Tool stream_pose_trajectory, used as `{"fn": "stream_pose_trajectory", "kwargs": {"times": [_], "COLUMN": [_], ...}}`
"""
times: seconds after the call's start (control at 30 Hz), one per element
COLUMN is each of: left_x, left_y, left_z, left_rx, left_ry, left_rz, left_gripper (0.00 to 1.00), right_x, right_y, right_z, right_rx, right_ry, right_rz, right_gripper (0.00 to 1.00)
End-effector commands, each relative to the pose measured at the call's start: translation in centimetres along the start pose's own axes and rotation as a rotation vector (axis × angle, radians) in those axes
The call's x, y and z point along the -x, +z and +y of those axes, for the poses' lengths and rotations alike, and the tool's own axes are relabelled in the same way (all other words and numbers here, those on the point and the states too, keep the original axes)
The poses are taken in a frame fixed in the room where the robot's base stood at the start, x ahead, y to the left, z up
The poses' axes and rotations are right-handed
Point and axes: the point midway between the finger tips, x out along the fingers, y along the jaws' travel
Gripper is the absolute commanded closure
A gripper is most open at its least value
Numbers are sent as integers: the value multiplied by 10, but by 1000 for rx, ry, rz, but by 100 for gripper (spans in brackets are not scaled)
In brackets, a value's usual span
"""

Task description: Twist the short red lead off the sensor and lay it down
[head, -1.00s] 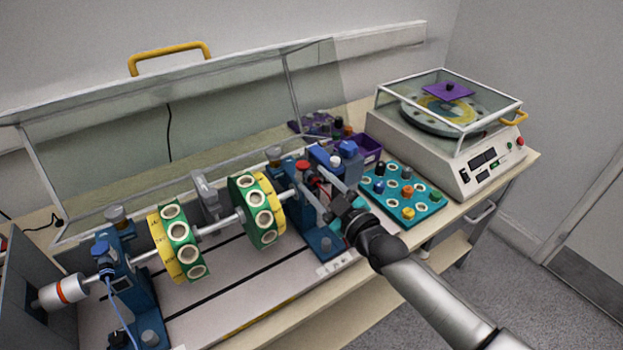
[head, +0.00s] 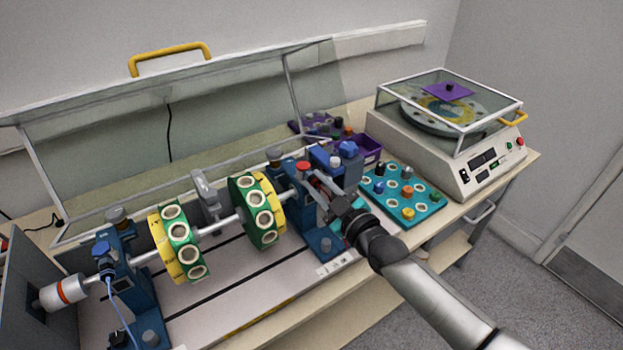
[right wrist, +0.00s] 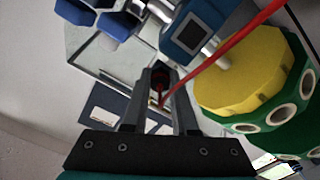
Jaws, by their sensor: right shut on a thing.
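My right gripper (head: 313,181) is at the blue right-hand bearing stand (head: 322,240), beside its red-topped knob (head: 302,165). In the right wrist view its two fingers (right wrist: 160,78) are closed on the dark red end of the short red lead (right wrist: 222,55). The lead's red cable runs from between the fingers to the upper right, past the yellow-and-green disc. The sensor under the lead's end is hidden by the fingers, so I cannot tell whether the two are still joined. My left gripper is not in view.
A teal tray (head: 425,209) with coloured knobs and a purple bin (head: 372,152) stand right of the stand. The shaft with green-and-yellow discs (head: 263,212) lies to the left. A clear raised guard (head: 200,110) stands behind. The pale strip in front (head: 300,318) looks clear.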

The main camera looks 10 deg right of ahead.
Motion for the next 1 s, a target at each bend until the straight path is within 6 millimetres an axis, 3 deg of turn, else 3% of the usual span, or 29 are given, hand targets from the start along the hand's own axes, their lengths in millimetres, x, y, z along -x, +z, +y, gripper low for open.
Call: {"fn": "stream_pose_trajectory", "kwargs": {"times": [0.23,0.7,1.0], "left_x": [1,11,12], "left_y": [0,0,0], "left_z": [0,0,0], "left_rx": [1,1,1], "left_ry": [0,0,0], "left_rz": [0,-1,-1], "left_gripper": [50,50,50], "right_x": [0,0,0], "right_y": [0,-1,0], "right_z": [0,1,0], "right_rx": [24,293,352], "right_ry": [1,1,1], "right_rz": [0,0,0], "right_gripper": [100,100,100]}}
